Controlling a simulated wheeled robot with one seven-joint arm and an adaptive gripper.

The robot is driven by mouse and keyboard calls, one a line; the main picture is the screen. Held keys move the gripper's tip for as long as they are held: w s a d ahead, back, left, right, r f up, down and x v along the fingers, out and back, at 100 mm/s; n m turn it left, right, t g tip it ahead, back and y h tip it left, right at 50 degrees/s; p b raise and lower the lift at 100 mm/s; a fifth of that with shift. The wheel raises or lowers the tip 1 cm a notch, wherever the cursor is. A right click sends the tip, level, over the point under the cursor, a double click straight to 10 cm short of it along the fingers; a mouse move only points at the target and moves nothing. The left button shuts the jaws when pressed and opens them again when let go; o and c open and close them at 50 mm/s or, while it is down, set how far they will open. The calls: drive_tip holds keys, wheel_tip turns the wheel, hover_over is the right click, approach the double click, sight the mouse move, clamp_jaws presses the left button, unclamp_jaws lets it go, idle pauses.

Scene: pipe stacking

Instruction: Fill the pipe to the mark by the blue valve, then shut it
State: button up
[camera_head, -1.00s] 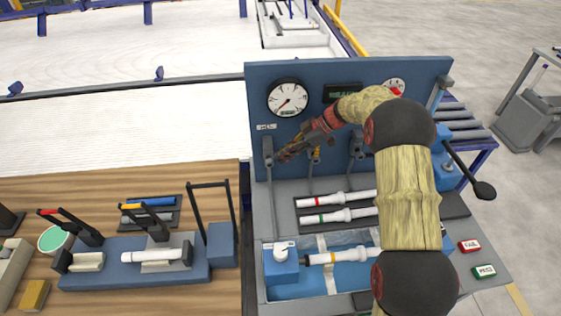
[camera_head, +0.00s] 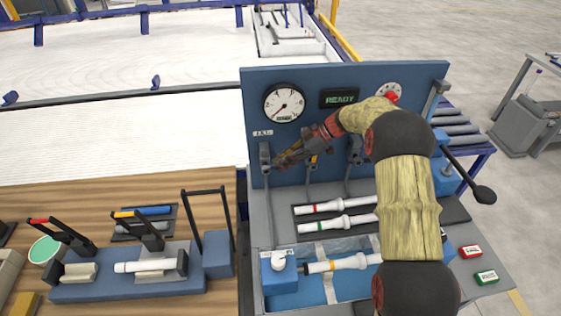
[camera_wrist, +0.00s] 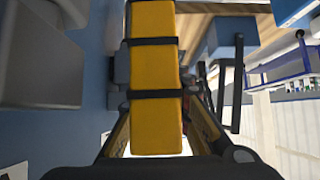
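A grey valve body (camera_head: 265,154) stands at the left of the blue panel, under a small white label (camera_head: 263,133). I cannot make out a blue handle on it. My gripper (camera_head: 279,164) is right beside this valve, its tips touching or almost touching it. Whether the fingers are closed on a handle is hidden. A white pipe with a yellow band (camera_head: 345,263) lies level in the blue trough, its left end at a blue block with a white cap (camera_head: 279,262). The dial gauge (camera_head: 284,103) has its needle toward lower left. The display (camera_head: 341,98) reads READY.
Another grey valve (camera_head: 355,148) and a yellow part (camera_head: 313,161) are close right of my gripper. A red knob (camera_head: 392,97) is at upper right. Two white pipes (camera_head: 330,205) lie on a dark rack below. My arm hides part of the bench's right side.

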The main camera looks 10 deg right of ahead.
drive_tip(key=shift+o, duration=0.7)
drive_tip(key=v, duration=1.2)
drive_tip(key=shift+c, duration=0.4)
